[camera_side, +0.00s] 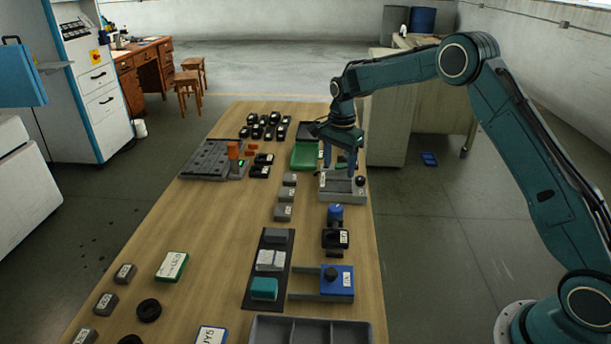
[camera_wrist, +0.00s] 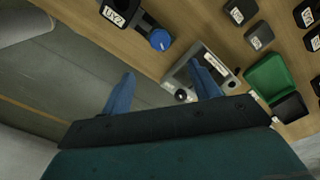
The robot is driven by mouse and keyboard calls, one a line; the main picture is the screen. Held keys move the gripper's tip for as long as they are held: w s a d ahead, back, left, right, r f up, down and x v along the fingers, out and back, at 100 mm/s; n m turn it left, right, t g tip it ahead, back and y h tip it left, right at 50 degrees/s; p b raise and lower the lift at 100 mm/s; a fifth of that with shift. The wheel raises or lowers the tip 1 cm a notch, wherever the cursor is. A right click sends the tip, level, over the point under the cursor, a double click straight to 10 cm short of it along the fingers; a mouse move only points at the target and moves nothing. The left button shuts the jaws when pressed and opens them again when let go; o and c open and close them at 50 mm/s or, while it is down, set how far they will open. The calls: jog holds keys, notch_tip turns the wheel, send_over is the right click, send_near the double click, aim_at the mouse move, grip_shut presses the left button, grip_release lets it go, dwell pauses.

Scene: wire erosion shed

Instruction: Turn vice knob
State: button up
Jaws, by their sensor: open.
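My gripper (camera_side: 340,172) is open and empty, fingers pointing down over a grey device with a recessed top (camera_side: 341,196). A small black knob (camera_side: 360,181) stands at the device's right back corner. In the wrist view the knob (camera_wrist: 181,96) shows between my blue fingers (camera_wrist: 161,70), nearer the right one. I cannot tell whether a finger touches it. Nearer the side camera are a black fixture with a blue knob (camera_side: 335,211), and a blue block (camera_side: 343,283) with a black knob and grey rails. I cannot tell which of these is the vice.
A green open box (camera_side: 304,156) stands behind the grey device. Small grey labelled blocks (camera_side: 284,213) lie to its left. A dark strip (camera_side: 255,287) with blocks and a grey divided tray (camera_side: 310,330) are at the front. The table's right edge is close by.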

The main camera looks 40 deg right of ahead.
aim_at(336, 207)
jog(key=shift+f, duration=0.15)
jog(key=shift+f, duration=6.8)
jog(key=shift+c, duration=0.2)
jog(key=c, duration=0.9)
